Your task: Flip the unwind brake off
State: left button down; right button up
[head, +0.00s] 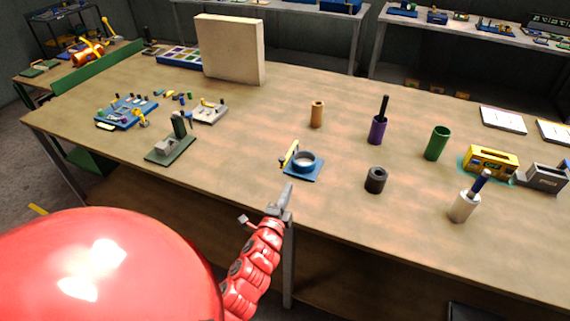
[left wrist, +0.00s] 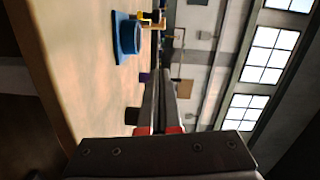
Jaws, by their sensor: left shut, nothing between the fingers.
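A small blue device (head: 303,164) with a round grey-lined cup and a yellow lever (head: 290,153) stands near the table's front edge. I take this lever to be the unwind brake, though no label shows. The lever leans up at a slant on the device's left side. The device also shows sideways in the left wrist view (left wrist: 127,38), with the yellow lever (left wrist: 150,19) beside it. My left gripper (head: 288,188) is shut and empty, just in front of the device and apart from it. Its fingers (left wrist: 162,78) show close together in the left wrist view. My right gripper is out of view.
A dark hollow cylinder (head: 375,181) stands right of the device, a brown cylinder (head: 317,114) behind it. A green-based fixture (head: 170,150) is to the left. A purple holder (head: 378,129), green tube (head: 437,143) and yellow box (head: 490,162) stand farther right. The wooden table (head: 240,165) is bare between them.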

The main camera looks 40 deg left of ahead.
pick_arm(q)
jog(key=shift+w, duration=0.1)
jog(key=w+a+f+p, duration=0.1)
jog(key=w+a+p, duration=0.5)
jog(key=w, duration=0.3)
jog(key=shift+a, duration=0.5)
dwell(0.4)
